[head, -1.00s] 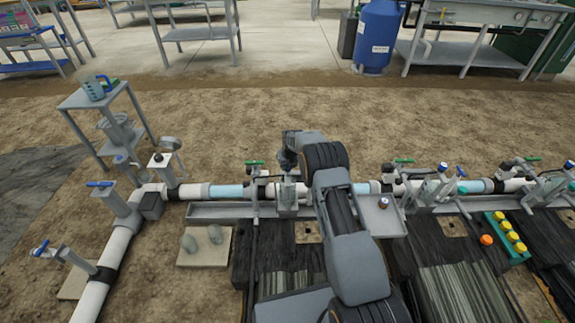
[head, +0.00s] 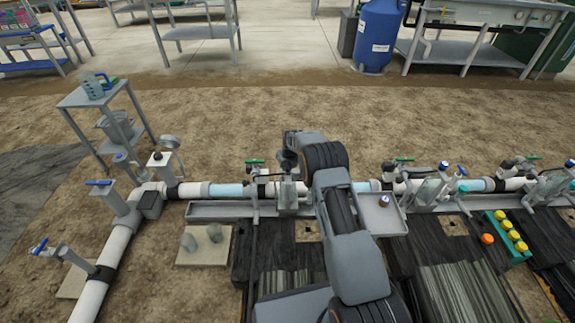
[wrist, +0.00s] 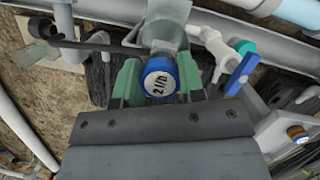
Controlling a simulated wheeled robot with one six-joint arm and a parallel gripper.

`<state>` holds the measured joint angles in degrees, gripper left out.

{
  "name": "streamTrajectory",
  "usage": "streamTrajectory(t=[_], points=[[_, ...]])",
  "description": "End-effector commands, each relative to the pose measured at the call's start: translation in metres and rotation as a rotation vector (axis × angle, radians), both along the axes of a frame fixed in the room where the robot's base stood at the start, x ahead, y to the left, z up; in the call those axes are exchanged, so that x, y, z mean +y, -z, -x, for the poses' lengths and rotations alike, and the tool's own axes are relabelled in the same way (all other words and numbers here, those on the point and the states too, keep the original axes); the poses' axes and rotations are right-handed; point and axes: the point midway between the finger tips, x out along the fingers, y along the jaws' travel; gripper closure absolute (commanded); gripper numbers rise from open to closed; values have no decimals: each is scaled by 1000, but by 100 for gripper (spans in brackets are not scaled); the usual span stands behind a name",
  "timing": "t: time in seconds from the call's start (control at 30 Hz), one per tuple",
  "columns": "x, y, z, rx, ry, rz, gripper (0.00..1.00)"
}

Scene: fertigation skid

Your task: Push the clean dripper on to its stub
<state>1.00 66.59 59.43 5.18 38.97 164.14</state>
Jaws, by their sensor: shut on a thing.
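The clean dripper (wrist: 160,82) has a blue rim and a white face marked "2 l/h"; it shows in the wrist view. My gripper (wrist: 160,90) is shut on it, with a green finger on each side. A grey translucent fitting (wrist: 168,28) lies directly beyond the dripper. The stub is hidden behind the dripper, so I cannot tell how far the two are joined. In the head view my gripper is at the pipe line, mostly hidden by my wrist, and the held dripper cannot be made out.
Another dripper (wrist: 298,133) with a brownish face sits on the grey tray to the right; the head view shows it too (head: 383,201). A blue-handled valve (wrist: 238,75) stands close to the right of my gripper. A dark rod (wrist: 95,45) runs to the left.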

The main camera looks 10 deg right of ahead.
Motion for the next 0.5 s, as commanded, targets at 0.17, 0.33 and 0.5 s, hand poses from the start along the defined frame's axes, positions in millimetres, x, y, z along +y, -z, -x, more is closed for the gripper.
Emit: streamTrajectory(t=[0.17,0.33,0.5], points=[[0,1,0,0,0,0,86],[0,5,0,0,0,0,86],[0,6,0,0,0,0,86]])
